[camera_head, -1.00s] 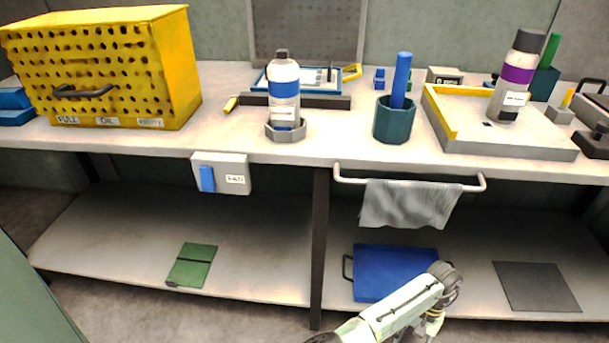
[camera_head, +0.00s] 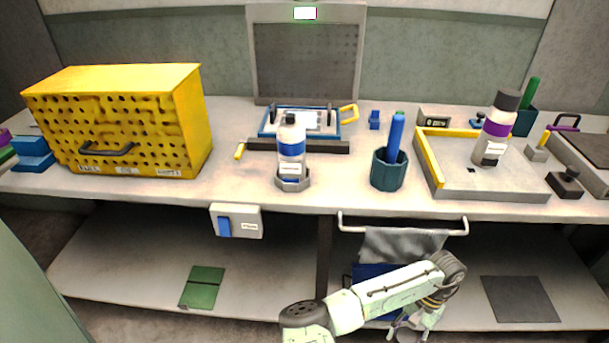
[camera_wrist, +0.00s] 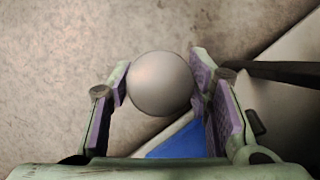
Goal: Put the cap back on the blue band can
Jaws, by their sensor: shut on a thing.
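The blue band can (camera_head: 291,150) stands upright on the bench in a grey ring-shaped holder (camera_head: 293,183). Its top shows a small dark nozzle with no cap over it. My gripper (camera_wrist: 160,85) is shut on a smooth round grey piece, which looks like the cap (camera_wrist: 160,83), held between its purple pads in the wrist view. In the head view my gripper (camera_head: 408,334) is low, in front of the lower shelf, to the right of and well below the can. The cap cannot be made out there.
A purple band can (camera_head: 497,128) with a dark cap stands in a grey tray (camera_head: 490,183) at right. A teal cup (camera_head: 388,172) with a blue marker is right of the blue band can. A towel rail (camera_head: 400,230) juts from the bench front above my arm.

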